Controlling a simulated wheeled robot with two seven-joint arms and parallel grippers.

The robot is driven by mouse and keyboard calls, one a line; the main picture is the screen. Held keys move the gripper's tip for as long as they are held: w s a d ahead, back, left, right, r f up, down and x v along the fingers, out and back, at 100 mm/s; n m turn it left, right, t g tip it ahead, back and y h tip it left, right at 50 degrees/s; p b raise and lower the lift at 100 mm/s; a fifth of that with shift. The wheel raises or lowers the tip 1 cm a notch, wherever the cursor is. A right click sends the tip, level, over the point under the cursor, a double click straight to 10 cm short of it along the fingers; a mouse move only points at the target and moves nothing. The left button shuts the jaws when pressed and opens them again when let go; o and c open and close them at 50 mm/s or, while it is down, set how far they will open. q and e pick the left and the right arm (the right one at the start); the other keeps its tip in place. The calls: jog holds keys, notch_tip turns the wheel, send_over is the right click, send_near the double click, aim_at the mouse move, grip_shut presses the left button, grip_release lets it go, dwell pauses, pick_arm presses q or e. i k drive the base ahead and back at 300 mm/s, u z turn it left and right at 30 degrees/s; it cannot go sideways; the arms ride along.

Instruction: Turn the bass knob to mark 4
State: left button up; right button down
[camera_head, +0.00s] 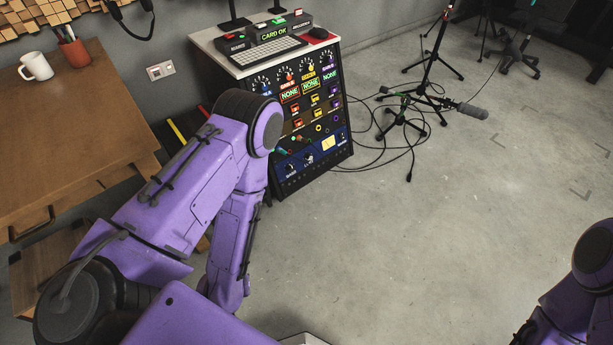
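The control rack (325,135) stands against the wall at upper centre, its dark front covered with knobs, lit "NONE" displays and coloured buttons. A row of dials runs along the top of that front. A blue strip at the bottom carries a dark knob (291,169) at left and another knob (308,158) beside it. Their labels are too small to read surely, so I cannot tell which is the bass knob or its mark. My purple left arm covers the rack's left edge. Neither gripper is in view; only part of my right arm shows at lower right.
A keyboard (269,53) and a "CARD OK" display (274,34) sit on the rack. A wooden table (85,110) with a white mug (36,66) and pencil cup (74,52) is at left. Cables (375,160) and microphone stands (432,65) lie right; floor (450,250) in front is clear.

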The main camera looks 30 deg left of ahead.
aim_at(290, 167)
jog(key=z, duration=0.45)
jog(key=i, duration=1.6)
jog(key=u, duration=1)
jog(key=i, duration=0.5)
jog(key=u, duration=0.6)
